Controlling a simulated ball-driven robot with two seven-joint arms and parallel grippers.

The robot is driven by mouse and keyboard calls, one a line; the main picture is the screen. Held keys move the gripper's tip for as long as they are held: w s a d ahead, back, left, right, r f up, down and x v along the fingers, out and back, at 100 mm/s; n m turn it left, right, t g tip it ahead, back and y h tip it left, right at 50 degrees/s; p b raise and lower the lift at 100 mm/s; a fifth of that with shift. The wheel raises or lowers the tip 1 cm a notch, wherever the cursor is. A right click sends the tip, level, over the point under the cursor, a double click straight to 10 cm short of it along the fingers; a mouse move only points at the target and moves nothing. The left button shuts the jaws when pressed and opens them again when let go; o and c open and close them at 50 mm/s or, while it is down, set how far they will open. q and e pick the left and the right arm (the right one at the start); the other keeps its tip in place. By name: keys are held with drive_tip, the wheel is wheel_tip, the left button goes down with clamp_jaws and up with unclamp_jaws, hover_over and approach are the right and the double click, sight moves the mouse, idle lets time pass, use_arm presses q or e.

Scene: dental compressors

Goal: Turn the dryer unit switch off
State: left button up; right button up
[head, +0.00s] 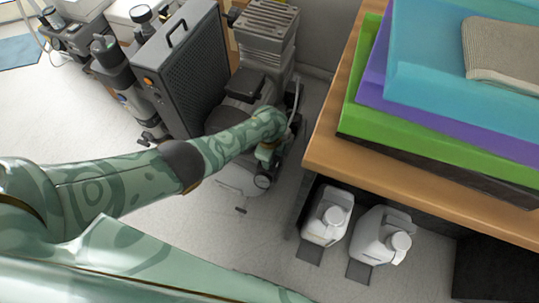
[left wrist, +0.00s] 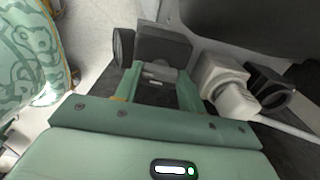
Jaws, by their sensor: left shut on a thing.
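My left gripper (head: 266,160) is low at the front of the grey compressor machine (head: 262,50), and my forearm hides part of that machine. In the left wrist view the two green fingers of the left gripper (left wrist: 157,77) are shut on a small grey part (left wrist: 156,71) on the near side of a dark grey box (left wrist: 163,46). I take this part for the switch, but its on or off position cannot be told. A round black gauge (left wrist: 123,46) sits left of the box. My right gripper is not in view.
A tall dark panelled unit (head: 185,75) with a handle stands left of the machine. A wooden table (head: 322,140) with stacked coloured slabs is close on the right. Two white jugs (head: 326,217) (head: 382,236) stand below it. A pale fitting (left wrist: 225,82) is right of the fingers.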

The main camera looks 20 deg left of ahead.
use_arm(q)
drive_tip(key=o, duration=1)
drive_tip(key=shift+r, duration=0.35)
wheel_tip(320, 180, up, 3)
drive_tip(key=p, duration=0.2)
drive_tip(key=shift+w+r+p, duration=0.15)
drive_tip(key=shift+r+p, duration=0.05)
drive_tip(key=shift+p, duration=0.15)
wheel_tip(320, 180, up, 12)
drive_tip(key=p, duration=0.8)
drive_tip(key=shift+r, duration=0.1)
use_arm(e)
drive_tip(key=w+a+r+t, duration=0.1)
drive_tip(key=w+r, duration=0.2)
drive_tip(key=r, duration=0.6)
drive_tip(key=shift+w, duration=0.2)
